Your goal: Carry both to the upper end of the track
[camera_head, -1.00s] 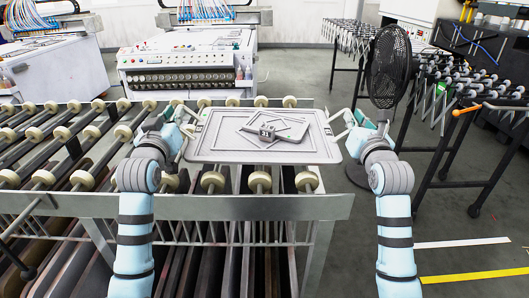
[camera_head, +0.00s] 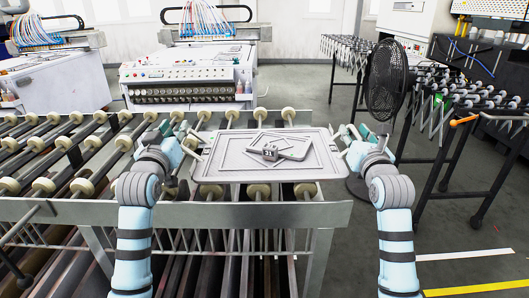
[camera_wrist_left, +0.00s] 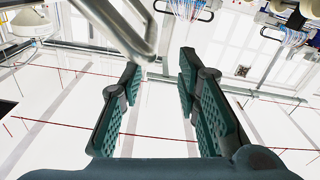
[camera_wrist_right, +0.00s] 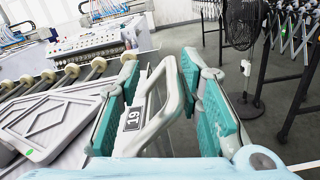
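A pale grey rectangular tray (camera_head: 215,171) with raised nested outlines lies level over the rollers. In the head view, my left gripper (camera_head: 181,134) is just beyond the tray's left handle. The left wrist view shows its fingers (camera_wrist_left: 162,100) apart and empty, with a grey handle bar (camera_wrist_left: 130,35) outside them at upper left. My right gripper (camera_head: 356,135) is by the right handle. The right wrist view shows its fingers (camera_wrist_right: 165,105) apart, with the handle (camera_wrist_right: 181,90) between them.
The roller track (camera_head: 60,145) runs under the tray and to the left, with a metal front rail (camera_head: 280,214). A control console (camera_head: 190,82) stands behind. A black fan (camera_head: 386,80) and a wheeled roller stand (camera_head: 455,160) are at right.

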